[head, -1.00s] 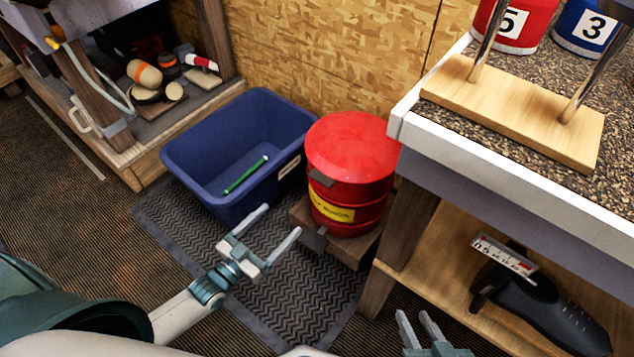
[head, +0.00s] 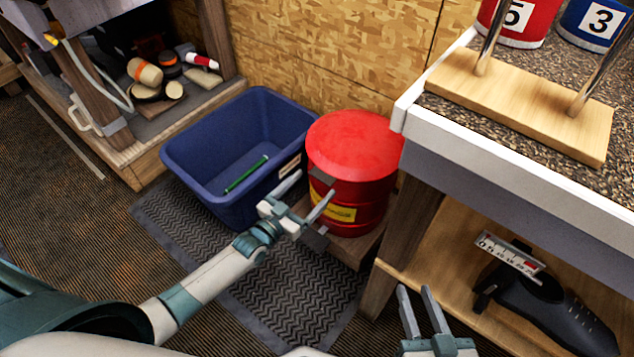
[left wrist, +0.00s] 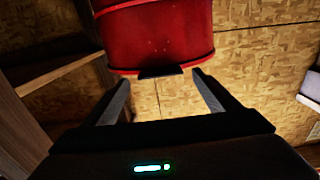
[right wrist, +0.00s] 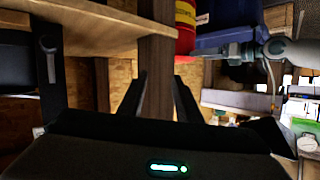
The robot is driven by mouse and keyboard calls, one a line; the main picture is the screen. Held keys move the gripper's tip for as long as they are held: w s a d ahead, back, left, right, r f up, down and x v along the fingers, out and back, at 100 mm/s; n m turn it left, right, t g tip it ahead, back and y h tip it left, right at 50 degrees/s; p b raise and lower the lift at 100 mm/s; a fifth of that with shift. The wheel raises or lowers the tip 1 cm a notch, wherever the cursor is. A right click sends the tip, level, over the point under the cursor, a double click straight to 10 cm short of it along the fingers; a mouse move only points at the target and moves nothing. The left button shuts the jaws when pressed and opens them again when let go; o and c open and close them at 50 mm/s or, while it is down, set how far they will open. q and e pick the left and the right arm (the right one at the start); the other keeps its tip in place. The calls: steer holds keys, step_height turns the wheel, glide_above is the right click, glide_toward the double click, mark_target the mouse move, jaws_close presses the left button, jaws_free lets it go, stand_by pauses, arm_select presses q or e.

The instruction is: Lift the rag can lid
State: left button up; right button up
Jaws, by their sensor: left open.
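The red rag can (head: 372,200) stands on a small wooden stand, its domed red lid (head: 355,140) closed. A dark tab (head: 322,174) sticks out from the front of the lid rim. My left gripper (head: 314,185) is open in front of the can, its fingertips near the tab and partly hiding the yellow label. In the left wrist view the dark tab (left wrist: 160,72) shows ahead of and between the open fingers (left wrist: 163,75), below the red can. I cannot tell whether they touch. My right gripper (head: 412,290) is open and empty by the bench's lower shelf.
A blue bin (head: 215,190) holding a green stick stands just left of the can. The workbench (head: 500,145) edge is close on the can's right. A dark tool (head: 535,300) lies on the lower shelf. A dark mat (head: 270,290) covers the floor in front.

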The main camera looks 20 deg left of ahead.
mark_target(324, 174)
arm_select(q)
steer(key=shift+x, duration=1.55)
arm_select(e)
steer(key=shift+w+a+r+t, duration=0.15)
steer(key=shift+r+t, duration=0.05)
steer(key=shift+r, duration=0.2)
steer(key=shift+w+a+r+t, duration=0.1)
steer(key=shift+r+t, duration=0.1)
steer(key=shift+r, duration=0.2)
arm_select(q)
steer(key=shift+c, duration=0.7)
steer(key=c, duration=1.4)
steer(key=shift+r, duration=0.1)
arm_select(e)
steer(key=shift+f, duration=0.15)
